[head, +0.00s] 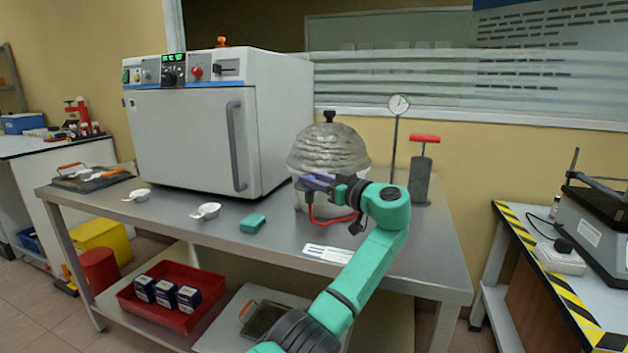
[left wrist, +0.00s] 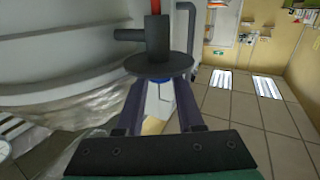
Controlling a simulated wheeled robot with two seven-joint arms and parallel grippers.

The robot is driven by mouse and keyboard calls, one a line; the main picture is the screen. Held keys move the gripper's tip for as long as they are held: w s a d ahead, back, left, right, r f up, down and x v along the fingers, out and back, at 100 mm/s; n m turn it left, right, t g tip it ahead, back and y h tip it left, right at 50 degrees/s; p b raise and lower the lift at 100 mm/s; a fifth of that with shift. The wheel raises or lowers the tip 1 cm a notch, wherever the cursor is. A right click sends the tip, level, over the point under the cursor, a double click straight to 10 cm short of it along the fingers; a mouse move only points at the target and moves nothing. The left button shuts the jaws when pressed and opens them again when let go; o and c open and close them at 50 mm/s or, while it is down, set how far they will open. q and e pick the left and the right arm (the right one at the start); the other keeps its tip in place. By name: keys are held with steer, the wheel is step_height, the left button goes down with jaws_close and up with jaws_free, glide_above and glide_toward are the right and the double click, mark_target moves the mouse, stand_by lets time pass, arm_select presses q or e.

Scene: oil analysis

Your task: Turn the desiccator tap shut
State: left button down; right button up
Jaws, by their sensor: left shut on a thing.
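The desiccator (head: 328,146) is a cloudy, ribbed dome with a dark knob on top, standing on the steel table right of the oven. My left gripper (head: 316,183) reaches in front of it, with its purple fingers at the dome's lower front. In the left wrist view, the fingers (left wrist: 158,92) are shut on the desiccator tap (left wrist: 158,64), whose dark grey disc and stem stand beyond the fingertips. A side spout points left and a red part shows at the top. The fingers and disc hide the gripped part. My right gripper is not in view.
The white oven (head: 195,130) stands left of the desiccator. A gauge on a stand (head: 398,106) and a grey pump with a red handle (head: 423,170) are behind right.

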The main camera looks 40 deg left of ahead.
arm_select(q)
steer(key=shift+f, duration=0.1)
stand_by(0.3)
steer(key=c, duration=0.5)
jaws_free()
steer(key=shift+d, duration=0.4)
steer(key=d, duration=0.4)
steer(key=s+d, duration=0.1)
steer(key=d, duration=0.8)
steer(key=shift+s+d+b, duration=0.3)
steer(key=shift+s+b, duration=0.05)
steer(key=shift+b, duration=0.05)
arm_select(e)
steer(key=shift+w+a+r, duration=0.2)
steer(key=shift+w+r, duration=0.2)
